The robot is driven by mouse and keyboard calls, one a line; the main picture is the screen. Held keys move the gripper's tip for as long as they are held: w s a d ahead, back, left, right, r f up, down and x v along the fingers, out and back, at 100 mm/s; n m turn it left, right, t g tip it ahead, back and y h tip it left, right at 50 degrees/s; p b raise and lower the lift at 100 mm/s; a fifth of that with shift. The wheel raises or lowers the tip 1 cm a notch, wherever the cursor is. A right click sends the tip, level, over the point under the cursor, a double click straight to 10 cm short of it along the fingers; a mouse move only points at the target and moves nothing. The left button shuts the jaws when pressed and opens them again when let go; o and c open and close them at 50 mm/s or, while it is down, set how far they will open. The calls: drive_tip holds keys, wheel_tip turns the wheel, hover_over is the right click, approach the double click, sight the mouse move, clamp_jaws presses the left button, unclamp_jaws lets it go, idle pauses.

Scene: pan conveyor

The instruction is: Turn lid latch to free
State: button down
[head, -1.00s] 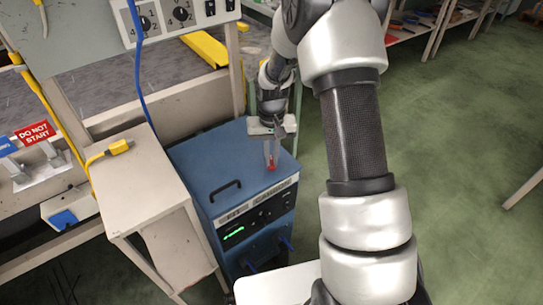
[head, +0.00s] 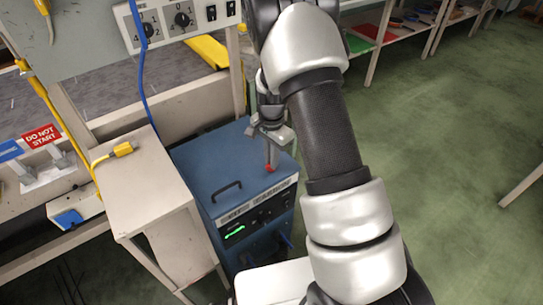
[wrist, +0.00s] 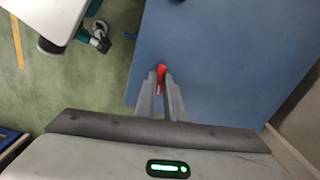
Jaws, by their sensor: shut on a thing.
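The lid latch (head: 269,168) is a small red piece on the top of a blue cabinet (head: 205,165), near its right edge. In the wrist view the red latch (wrist: 161,70) shows between and just beyond my fingertips, at the edge of the blue lid (wrist: 230,60). My gripper (head: 270,160) points down onto the latch from above, with its fingers close together and shut on it. In the wrist view my gripper (wrist: 160,85) covers most of the latch, so its exact angle is hard to tell.
A black handle (head: 227,190) stands on the lid's front part. A beige side table (head: 145,190) with a yellow plug (head: 123,149) stands to the left. A red "DO NOT START" sign (head: 40,136) is farther left. Green floor (head: 450,170) is open to the right.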

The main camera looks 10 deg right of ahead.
drive_tip(key=shift+m+p, duration=0.3)
drive_tip(key=shift+m, duration=0.5)
drive_tip(key=c, duration=1.8)
unclamp_jaws()
drive_tip(key=shift+c, duration=0.2)
drive_tip(key=shift+r, duration=0.1)
wheel_tip(320, 180, up, 17)
drive_tip(key=p, duration=0.3)
drive_tip(key=shift+r+p, duration=0.15)
drive_tip(key=shift+p, duration=0.15)
